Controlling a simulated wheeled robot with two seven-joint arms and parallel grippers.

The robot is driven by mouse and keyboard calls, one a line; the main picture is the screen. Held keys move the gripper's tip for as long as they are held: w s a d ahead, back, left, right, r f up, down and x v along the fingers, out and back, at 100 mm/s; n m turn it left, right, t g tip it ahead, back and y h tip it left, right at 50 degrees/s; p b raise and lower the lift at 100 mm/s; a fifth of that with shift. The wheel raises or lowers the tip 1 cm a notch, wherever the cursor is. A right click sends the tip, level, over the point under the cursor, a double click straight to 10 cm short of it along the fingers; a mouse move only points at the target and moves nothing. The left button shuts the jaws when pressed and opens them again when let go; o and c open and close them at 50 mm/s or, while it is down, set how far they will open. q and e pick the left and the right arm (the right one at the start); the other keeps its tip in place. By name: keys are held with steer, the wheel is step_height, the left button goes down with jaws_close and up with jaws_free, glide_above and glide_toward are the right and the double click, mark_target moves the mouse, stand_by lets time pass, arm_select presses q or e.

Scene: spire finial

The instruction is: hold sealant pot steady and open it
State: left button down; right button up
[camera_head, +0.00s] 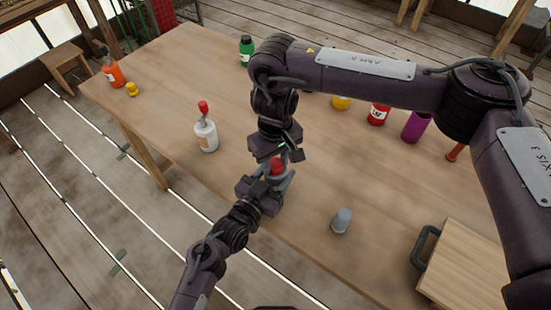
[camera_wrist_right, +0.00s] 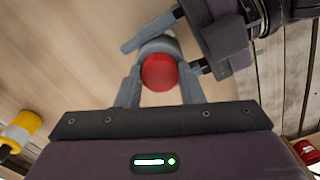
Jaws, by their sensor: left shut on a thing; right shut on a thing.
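The sealant pot shows as a red lid (camera_head: 277,167) on a grey body, between my two grippers near the table's front edge. Its body is mostly hidden in the head view. In the right wrist view the round red lid (camera_wrist_right: 160,72) faces the camera, with a bit of the grey body (camera_wrist_right: 160,45) behind it. My right gripper (camera_wrist_right: 159,80) is shut on the lid from above, one finger on each side. My left gripper (camera_head: 270,186) is shut on the pot's body, lower down; its fingers also show in the right wrist view (camera_wrist_right: 165,30).
On the wooden table (camera_head: 180,75) stand a white bottle with a red top (camera_head: 206,135), a grey cup (camera_head: 342,220), a purple cup (camera_head: 416,127), a red can (camera_head: 378,115) and a green bottle (camera_head: 246,51). A handled wooden board (camera_head: 465,265) lies at the right front.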

steer(key=shift+c, duration=0.4)
steer(key=n, duration=1.1)
steer(key=shift+n, duration=0.3)
steer(key=n, duration=0.6)
steer(key=shift+n, duration=0.3)
steer(key=n, duration=0.6)
steer(key=shift+r+n, duration=0.1)
steer(key=shift+n, duration=0.2)
steer(key=n, duration=0.9)
steer(key=shift+w, duration=0.1)
steer(key=n, duration=0.9)
